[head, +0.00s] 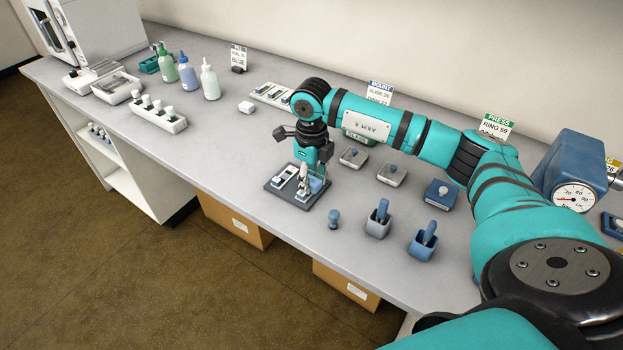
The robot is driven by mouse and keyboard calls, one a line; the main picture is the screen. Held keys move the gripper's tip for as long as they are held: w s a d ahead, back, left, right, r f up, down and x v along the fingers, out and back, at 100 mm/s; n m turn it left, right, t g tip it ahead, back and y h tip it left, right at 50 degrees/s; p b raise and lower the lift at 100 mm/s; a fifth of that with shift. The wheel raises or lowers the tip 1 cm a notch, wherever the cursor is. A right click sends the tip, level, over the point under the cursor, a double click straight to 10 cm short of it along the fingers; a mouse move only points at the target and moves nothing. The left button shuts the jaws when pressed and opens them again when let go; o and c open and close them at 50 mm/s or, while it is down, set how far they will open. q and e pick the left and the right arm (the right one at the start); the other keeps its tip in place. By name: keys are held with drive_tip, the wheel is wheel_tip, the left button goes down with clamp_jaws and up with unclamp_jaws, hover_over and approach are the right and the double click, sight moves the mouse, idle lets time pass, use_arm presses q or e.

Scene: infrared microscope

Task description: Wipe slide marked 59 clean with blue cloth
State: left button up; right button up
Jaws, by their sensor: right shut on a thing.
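My right gripper (305,164) points down over a small dark tray (278,190) near the front edge of the bench. It is shut on a small pale thing, mostly hidden by the fingers, which I cannot identify. Small white pieces (286,172) sit on the tray's left part, and a pale blue piece (319,183) shows just right of the fingers; I cannot tell whether it is cloth. I cannot read the number 59 on any slide. Several slides seem to lie in a white rack (270,93) behind. My left gripper is not in view.
Right of the tray stand a small blue-grey knob (334,218), a grey holder (376,228) and a blue holder (421,246). Lidded dishes (353,157) lie behind. Bottles (210,82) and a white vial rack (158,114) stand left. The bench front left of the tray is clear.

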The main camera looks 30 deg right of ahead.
drive_tip(key=shift+w+d, duration=0.2)
drive_tip(key=shift+d, duration=0.2)
drive_tip(key=shift+w+d, duration=0.15)
drive_tip(key=shift+d, duration=0.2)
drive_tip(key=shift+a, duration=0.1)
drive_tip(key=shift+s+a, duration=0.4)
drive_tip(key=shift+a, duration=0.45)
drive_tip(key=shift+f, duration=0.15)
drive_tip(key=shift+s, duration=0.1)
